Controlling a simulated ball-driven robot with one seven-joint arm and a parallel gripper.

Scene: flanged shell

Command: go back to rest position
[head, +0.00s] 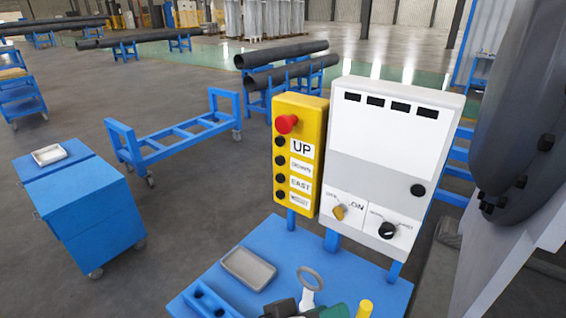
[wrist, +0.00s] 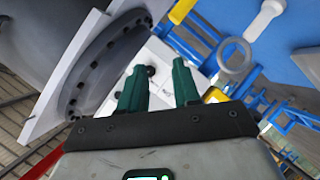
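My gripper (wrist: 158,72) shows in the wrist view with its two green fingers standing apart. Nothing is held between them; part of a white box shows in the gap behind. The ring (wrist: 235,56) also shows in the wrist view.
A yellow button box (head: 300,155) and a white control panel (head: 390,150) stand behind the table. A large dark flange (head: 520,120) rises at the right. A blue cabinet (head: 80,205) and a wheeled blue frame (head: 180,135) stand left, with open floor between them.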

